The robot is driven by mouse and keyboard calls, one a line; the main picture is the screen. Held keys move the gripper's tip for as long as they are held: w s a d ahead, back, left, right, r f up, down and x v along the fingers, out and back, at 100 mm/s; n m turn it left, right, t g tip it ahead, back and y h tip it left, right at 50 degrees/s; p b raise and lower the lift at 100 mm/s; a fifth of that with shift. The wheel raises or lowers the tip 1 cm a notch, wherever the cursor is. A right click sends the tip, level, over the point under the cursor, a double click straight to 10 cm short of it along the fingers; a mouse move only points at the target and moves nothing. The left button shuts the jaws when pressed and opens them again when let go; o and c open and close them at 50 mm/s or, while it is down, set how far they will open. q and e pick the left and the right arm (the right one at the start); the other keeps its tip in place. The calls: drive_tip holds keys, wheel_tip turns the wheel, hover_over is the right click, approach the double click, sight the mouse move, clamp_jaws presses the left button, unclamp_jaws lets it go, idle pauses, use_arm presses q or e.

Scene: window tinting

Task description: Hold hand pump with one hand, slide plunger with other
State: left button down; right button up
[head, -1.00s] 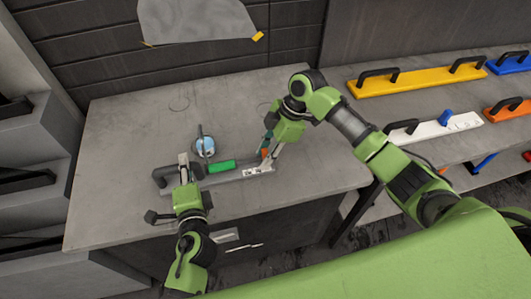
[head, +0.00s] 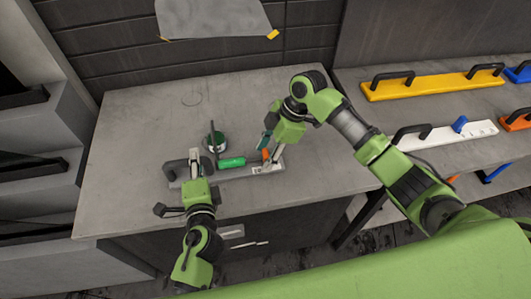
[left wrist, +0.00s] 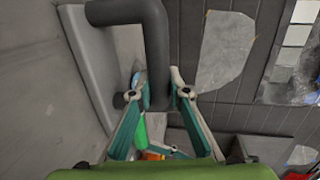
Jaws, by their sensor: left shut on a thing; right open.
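The grey bar-shaped tool (head: 215,175) lies near the front of the workbench, with a dark handle (head: 174,170) at its left end. On it sit a green hand pump cylinder (head: 231,162) and an orange part (head: 265,154) at its right end. My left gripper (head: 195,160) is at the left handle; in the left wrist view its fingers (left wrist: 158,95) are shut on the grey handle (left wrist: 152,50). The green cylinder also shows below it (left wrist: 141,138). My right gripper (head: 271,156) is open close beside the orange part; I cannot tell whether it touches.
A round dark-green piece with an upright rod (head: 216,141) stands behind the green cylinder. The workbench (head: 130,180) is bare around the tool. A shelf at right holds yellow (head: 430,85) and white (head: 455,133) bars. A grey sheet (head: 215,20) hangs on the wall.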

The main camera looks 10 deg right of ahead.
use_arm(q)
drive_tip(key=shift+r, duration=0.1)
use_arm(e)
drive_tip(key=v, duration=1.2)
use_arm(q)
drive_tip(key=c, duration=1.8)
unclamp_jaws()
drive_tip(key=shift+c, duration=0.2)
drive_tip(key=o, duration=0.5)
drive_tip(key=shift+s+d+r, duration=0.1)
drive_tip(key=shift+s+r, duration=0.05)
drive_tip(key=shift+s, duration=0.85)
drive_tip(key=shift+s+d+r, duration=0.1)
drive_tip(key=shift+s+r, duration=0.1)
drive_tip(key=shift+s, duration=0.8)
drive_tip(key=shift+s+r, duration=0.15)
drive_tip(key=shift+s, duration=0.85)
